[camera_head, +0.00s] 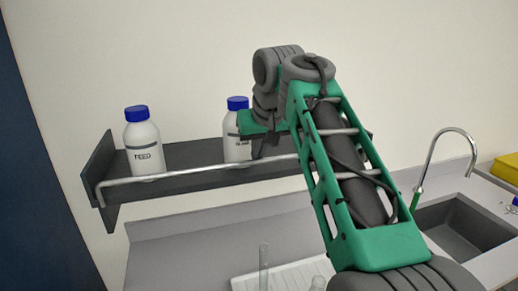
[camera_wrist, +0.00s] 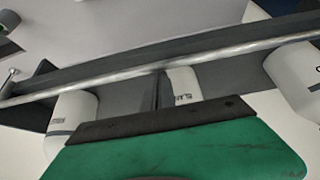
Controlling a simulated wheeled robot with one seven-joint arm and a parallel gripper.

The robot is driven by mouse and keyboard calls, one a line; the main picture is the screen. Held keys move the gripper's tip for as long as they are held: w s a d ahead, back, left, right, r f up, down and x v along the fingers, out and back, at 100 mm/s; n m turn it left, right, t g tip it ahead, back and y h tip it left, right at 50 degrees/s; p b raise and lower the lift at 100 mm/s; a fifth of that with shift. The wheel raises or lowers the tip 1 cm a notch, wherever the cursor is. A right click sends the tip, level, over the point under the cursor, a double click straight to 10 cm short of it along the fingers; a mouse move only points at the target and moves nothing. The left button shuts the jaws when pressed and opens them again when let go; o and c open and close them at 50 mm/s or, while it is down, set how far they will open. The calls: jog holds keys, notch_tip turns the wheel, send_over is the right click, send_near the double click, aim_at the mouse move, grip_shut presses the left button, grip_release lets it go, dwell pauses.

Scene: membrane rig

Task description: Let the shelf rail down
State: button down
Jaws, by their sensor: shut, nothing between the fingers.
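The shelf rail (camera_head: 200,171) is a thin silver bar along the front of the dark wall shelf (camera_head: 190,154). It is raised, crossing in front of the lower part of the bottles, with a bent end at the left. In the wrist view the rail (camera_wrist: 110,77) runs slantwise across the picture. My gripper (camera_head: 257,151) is at the rail's middle, partly hidden by my arm. In the wrist view its dark fingers (camera_wrist: 162,88) are shut, with nothing held, and their tips appear close to the rail. I cannot tell whether they touch it.
A white blue-capped FEED bottle (camera_head: 143,148) and a second bottle (camera_head: 236,143) stand on the shelf. A third bottle (camera_wrist: 296,76) shows in the wrist view. Below are a counter, a white draining tray (camera_head: 290,276), and a sink (camera_head: 455,230) with a tap (camera_head: 437,150).

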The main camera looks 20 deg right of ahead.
jog(key=shift+f+b, duration=0.15)
jog(key=shift+b, duration=0.3)
jog(key=shift+s+t+b, duration=0.3)
jog(key=shift+b, duration=0.4)
